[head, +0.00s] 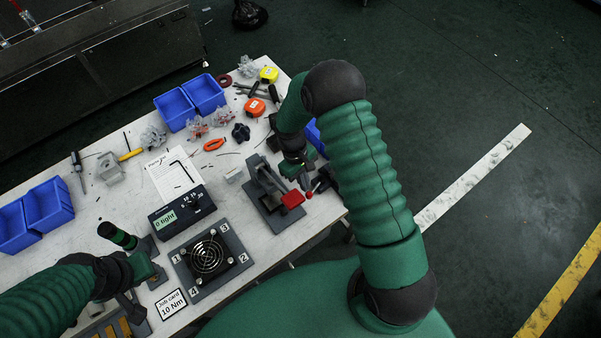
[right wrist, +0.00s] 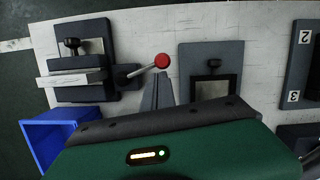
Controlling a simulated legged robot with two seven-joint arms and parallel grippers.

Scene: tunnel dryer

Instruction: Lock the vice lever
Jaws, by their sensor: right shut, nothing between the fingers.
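The vice (right wrist: 82,68) stands at the upper left of the right wrist view, with a pale bar (right wrist: 72,78) across it. Its lever (right wrist: 141,71) slants out to the right and ends in a red ball knob (right wrist: 161,61). My right gripper (right wrist: 159,80) is shut and empty, its tips close below the knob; I cannot tell if they touch. In the head view my right gripper (head: 307,182) is low over the table's right part, and my arm hides much of the vice. My left gripper (head: 147,272) is over the lower left; its fingers are unclear.
A fan plate (head: 233,252) is farther left. Blue bins (head: 173,108), tape measures and loose tools fill the back. A blue bin (right wrist: 48,138) is beside the vice.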

